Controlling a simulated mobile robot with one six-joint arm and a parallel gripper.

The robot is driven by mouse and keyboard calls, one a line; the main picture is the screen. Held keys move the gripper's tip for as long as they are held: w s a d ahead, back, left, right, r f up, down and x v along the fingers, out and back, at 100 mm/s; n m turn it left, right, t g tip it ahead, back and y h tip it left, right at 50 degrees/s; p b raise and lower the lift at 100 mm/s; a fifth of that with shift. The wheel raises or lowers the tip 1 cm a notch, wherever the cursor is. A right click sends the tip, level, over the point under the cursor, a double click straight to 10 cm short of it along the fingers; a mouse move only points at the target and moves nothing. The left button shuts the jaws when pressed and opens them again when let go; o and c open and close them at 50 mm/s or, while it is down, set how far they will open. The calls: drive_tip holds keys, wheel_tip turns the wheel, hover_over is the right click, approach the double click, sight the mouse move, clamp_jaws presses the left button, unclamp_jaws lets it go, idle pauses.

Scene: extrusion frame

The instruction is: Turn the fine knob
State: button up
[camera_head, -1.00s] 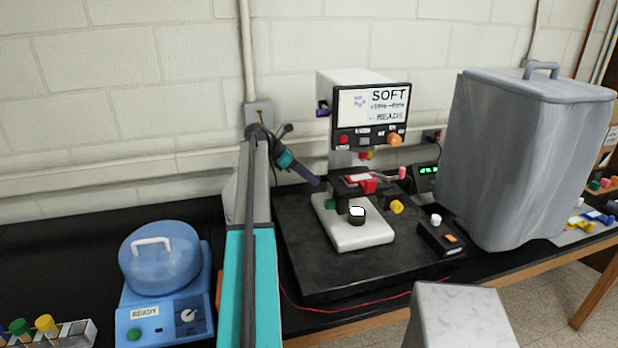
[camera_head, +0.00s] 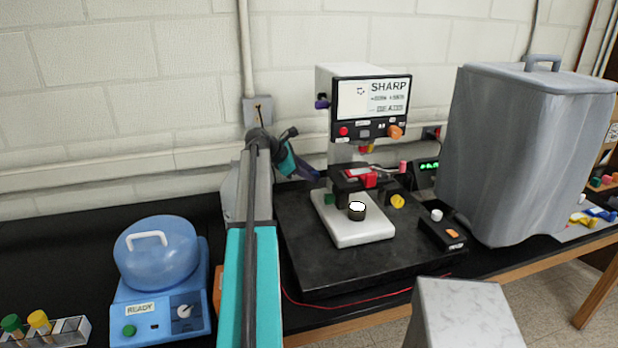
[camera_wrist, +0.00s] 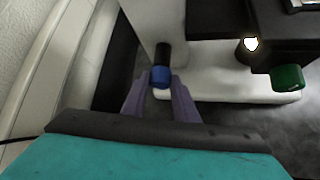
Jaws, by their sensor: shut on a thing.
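The microscope-like instrument (camera_head: 362,200) stands on a black slab, and its screen (camera_head: 372,99) reads SHARP. In the wrist view, a small blue knob (camera_wrist: 160,77) on a black shaft sticks out from its white body. My gripper (camera_wrist: 161,88) is shut on this blue knob, one purple finger on each side. In the head view my gripper (camera_head: 312,174) reaches the instrument's left side, and the blue knob is hidden there. A green knob (camera_wrist: 287,77) is apart to the right in the wrist view. A yellow knob (camera_head: 397,201) is on the instrument's right side.
A blue centrifuge-like device (camera_head: 160,270) stands left of my arm. A large grey covered box (camera_head: 522,155) stands at right. A small control box (camera_head: 441,232) sits on the black slab (camera_head: 330,268). A red cable runs along the table front.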

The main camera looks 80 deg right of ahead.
drive_tip(key=m+h+b, duration=0.1)
drive_tip(key=b, duration=0.1)
drive_tip(key=m+t+h+b, duration=0.1)
drive_tip(key=h+b, duration=0.1)
drive_tip(key=b, duration=0.1)
drive_tip(key=a+f+m+h+b, duration=0.1)
drive_tip(key=h+b, duration=0.1)
drive_tip(key=shift+s+b, duration=0.2)
drive_tip(key=shift+b, duration=0.15)
drive_tip(key=shift+r+h, duration=0.15)
drive_tip(key=shift+h, duration=0.15)
drive_tip(key=o, duration=1.1)
drive_tip(key=shift+d, duration=0.1)
drive_tip(key=shift+c, duration=0.2)
drive_tip(key=b+v, duration=0.2)
drive_tip(key=v, duration=1.2)
